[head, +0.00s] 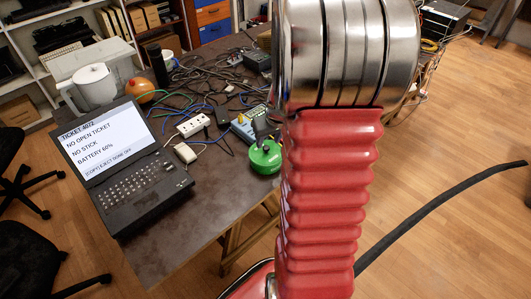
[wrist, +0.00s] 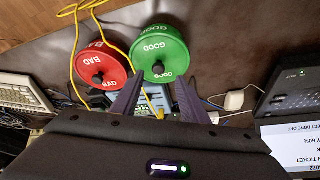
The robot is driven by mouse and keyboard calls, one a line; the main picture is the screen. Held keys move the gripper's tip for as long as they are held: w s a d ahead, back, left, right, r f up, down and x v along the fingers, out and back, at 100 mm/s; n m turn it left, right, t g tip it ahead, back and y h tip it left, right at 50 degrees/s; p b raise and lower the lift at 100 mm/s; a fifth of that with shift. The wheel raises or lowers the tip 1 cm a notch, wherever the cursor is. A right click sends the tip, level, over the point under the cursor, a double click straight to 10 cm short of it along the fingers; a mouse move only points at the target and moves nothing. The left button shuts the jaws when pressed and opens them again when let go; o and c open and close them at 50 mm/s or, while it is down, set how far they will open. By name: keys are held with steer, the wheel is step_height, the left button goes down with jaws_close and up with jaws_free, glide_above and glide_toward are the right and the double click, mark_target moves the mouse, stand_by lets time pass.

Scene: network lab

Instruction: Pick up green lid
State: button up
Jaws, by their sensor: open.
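The green lid (wrist: 172,42) is a round disc marked GOOD with a dark knob. It lies on the dark table, just beyond my fingertips in the wrist view. It also shows in the head view (head: 265,161), close against the left edge of my red arm. My gripper (wrist: 160,77) is open, with its two dark fingers apart and nothing held between them. The lid's near edge appears between or just past the fingertips; I cannot tell the height gap. In the head view my arm hides much of the area around the gripper.
A red lid (wrist: 92,62) marked BAD lies left of the green one, with a yellow cable (wrist: 73,45) beside it. An open laptop (head: 120,160), a white power strip (head: 193,125) and tangled cables crowd the table (head: 160,245). A kettle (head: 93,85) stands behind the laptop.

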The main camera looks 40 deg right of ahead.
mark_target(266, 147)
steer(key=shift+w+f, duration=0.1)
steer(key=shift+f, duration=0.2)
steer(key=shift+f, duration=0.1)
steer(key=shift+d+x, duration=0.2)
steer(key=shift+x, duration=2.3)
jaws_close()
